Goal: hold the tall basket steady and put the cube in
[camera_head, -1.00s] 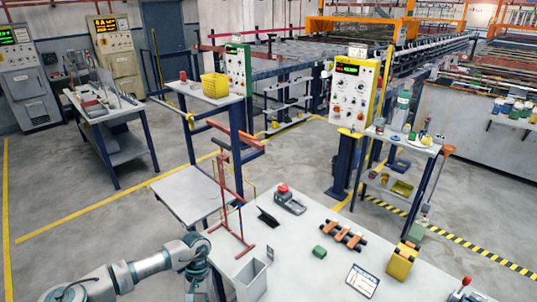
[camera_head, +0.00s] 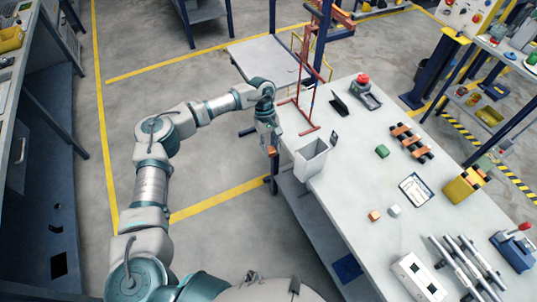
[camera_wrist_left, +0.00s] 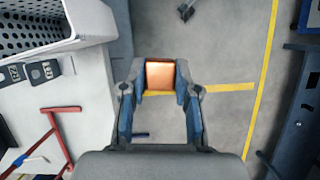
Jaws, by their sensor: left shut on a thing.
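The tall basket (camera_head: 312,158) is light grey and stands upright near the table's left edge in the head view. Its perforated wall (camera_wrist_left: 32,40) fills the upper left of the left wrist view. My left gripper (camera_head: 271,150) hangs just left of the basket, off the table edge, apart from it. It is shut on an orange cube (camera_wrist_left: 160,76), which shows between the fingertips in the left wrist view. In the head view the held cube is a small orange patch (camera_head: 271,151). My right gripper is not in view.
On the table (camera_head: 350,190) a second orange cube (camera_head: 375,215) lies beside a white cube (camera_head: 394,211). A red stand (camera_head: 301,110) rises behind the basket. Floor lies open left of the table.

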